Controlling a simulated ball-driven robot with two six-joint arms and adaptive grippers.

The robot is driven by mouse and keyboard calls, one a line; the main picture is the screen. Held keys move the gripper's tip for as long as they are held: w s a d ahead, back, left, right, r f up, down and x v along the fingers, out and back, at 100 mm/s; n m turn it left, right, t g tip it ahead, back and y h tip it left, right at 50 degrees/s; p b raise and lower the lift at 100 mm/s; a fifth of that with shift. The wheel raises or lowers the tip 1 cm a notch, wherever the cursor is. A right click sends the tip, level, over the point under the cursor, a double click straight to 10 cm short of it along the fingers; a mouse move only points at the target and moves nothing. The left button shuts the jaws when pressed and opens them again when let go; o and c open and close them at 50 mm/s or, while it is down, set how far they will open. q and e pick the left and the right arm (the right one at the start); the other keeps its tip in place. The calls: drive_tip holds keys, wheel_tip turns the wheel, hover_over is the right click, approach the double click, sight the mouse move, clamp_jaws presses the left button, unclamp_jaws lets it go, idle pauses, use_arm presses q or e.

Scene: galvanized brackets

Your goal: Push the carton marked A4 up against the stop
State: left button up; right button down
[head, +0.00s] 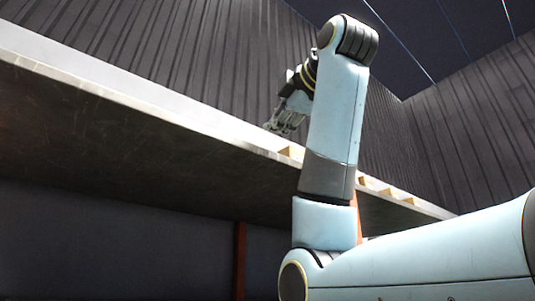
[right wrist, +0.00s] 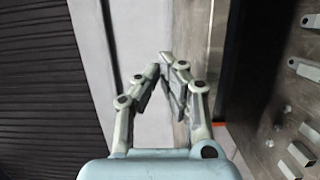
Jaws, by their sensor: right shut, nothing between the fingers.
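My right gripper (head: 272,127) is raised on its bent arm, above the edge of a long shelf-like surface (head: 130,107) that I see from below. In the right wrist view its fingers (right wrist: 164,62) are drawn together, with nothing held between them. No carton marked A4 can be made out in either view. Tan blocks show along the shelf edge, one close to the gripper (head: 292,152) and several farther right (head: 378,186); I cannot tell whether any is the carton or the stop. My left gripper is not in view.
Galvanized brackets (right wrist: 301,152) lie on a brownish grey surface at the right of the right wrist view. A pale strip (right wrist: 100,65) runs beside a dark ribbed wall (right wrist: 40,80). A reddish brown post (head: 239,262) stands under the shelf.

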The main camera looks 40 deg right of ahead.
sight(295, 153)
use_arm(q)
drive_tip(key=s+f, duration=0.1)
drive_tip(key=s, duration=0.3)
use_arm(e)
drive_tip(key=w, duration=0.4)
drive_tip(key=shift+w+d+p, duration=0.3)
drive_tip(key=shift+d, duration=0.05)
drive_tip(key=w+p, duration=0.1)
drive_tip(key=w, duration=0.1)
drive_tip(key=w+d+p, duration=0.1)
drive_tip(key=w, duration=0.2)
drive_tip(key=shift+w, duration=0.15)
drive_tip(key=d+p, duration=0.1)
drive_tip(key=d, duration=0.2)
drive_tip(key=shift+d, duration=0.55)
drive_tip(key=shift+f, duration=0.1)
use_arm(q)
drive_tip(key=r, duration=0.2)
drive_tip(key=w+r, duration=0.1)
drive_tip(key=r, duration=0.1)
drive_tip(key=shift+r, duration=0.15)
use_arm(e)
drive_tip(key=shift+a, duration=0.2)
